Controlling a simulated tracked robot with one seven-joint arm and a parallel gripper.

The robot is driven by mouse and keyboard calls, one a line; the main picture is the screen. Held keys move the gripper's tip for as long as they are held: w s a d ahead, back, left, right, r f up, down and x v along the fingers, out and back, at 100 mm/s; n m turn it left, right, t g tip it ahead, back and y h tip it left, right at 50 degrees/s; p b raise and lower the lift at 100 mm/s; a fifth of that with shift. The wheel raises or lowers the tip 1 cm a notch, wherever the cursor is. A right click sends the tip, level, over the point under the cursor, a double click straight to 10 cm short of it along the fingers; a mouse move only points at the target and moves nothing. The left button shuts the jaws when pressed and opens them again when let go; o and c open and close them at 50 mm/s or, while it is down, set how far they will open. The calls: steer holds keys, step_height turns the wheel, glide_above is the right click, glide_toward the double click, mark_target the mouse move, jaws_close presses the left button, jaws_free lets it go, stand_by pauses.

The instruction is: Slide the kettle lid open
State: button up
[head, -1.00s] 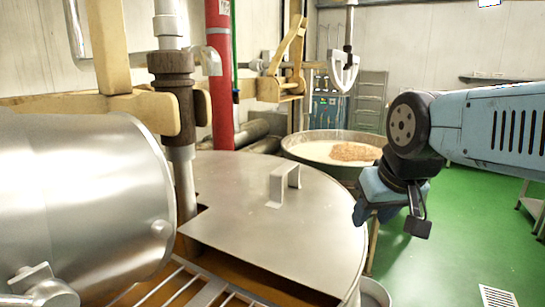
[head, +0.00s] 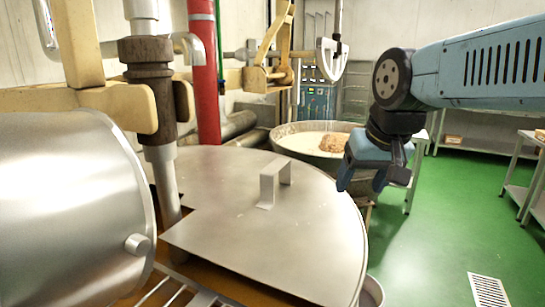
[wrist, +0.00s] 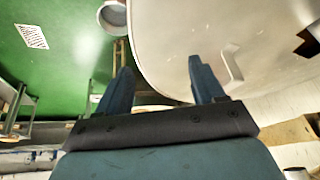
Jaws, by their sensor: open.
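The kettle lid (head: 245,225) is a flat grey metal plate covering much of the round kettle, with a cut-out at its left side. A raised bracket-shaped handle (head: 276,180) stands on it. My gripper (head: 360,188) is open and empty, to the right of the handle and apart from it, near the lid's right edge. In the wrist view my gripper (wrist: 158,68) has its two fingers spread. The lid (wrist: 185,35) fills the upper right there, and its handle (wrist: 231,66) shows to the right of the fingers.
A large metal cylinder (head: 65,200) stands left of the lid, beside a vertical pipe (head: 160,160). Slats show below the lid's front edge. A second kettle with pale contents (head: 290,138) stands behind. Green floor (head: 430,240) is clear on the right, with tables beyond.

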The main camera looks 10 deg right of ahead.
steer(key=w+a+r+m+g, duration=0.2)
steer(key=w+a+r, duration=0.15)
steer(key=w, duration=0.35)
steer(key=w+a+r+m+g, duration=0.1)
steer(key=w+a+r, duration=0.1)
steer(key=w+r, duration=0.4)
steer(key=m+g, duration=0.2)
steer(key=m, duration=0.1)
glide_toward(277, 164)
steer(key=f, duration=0.7)
steer(key=shift+w+a+f, duration=0.1)
steer(key=shift+a+f, duration=0.1)
steer(key=shift+f, duration=0.1)
steer(key=shift+c, duration=0.4)
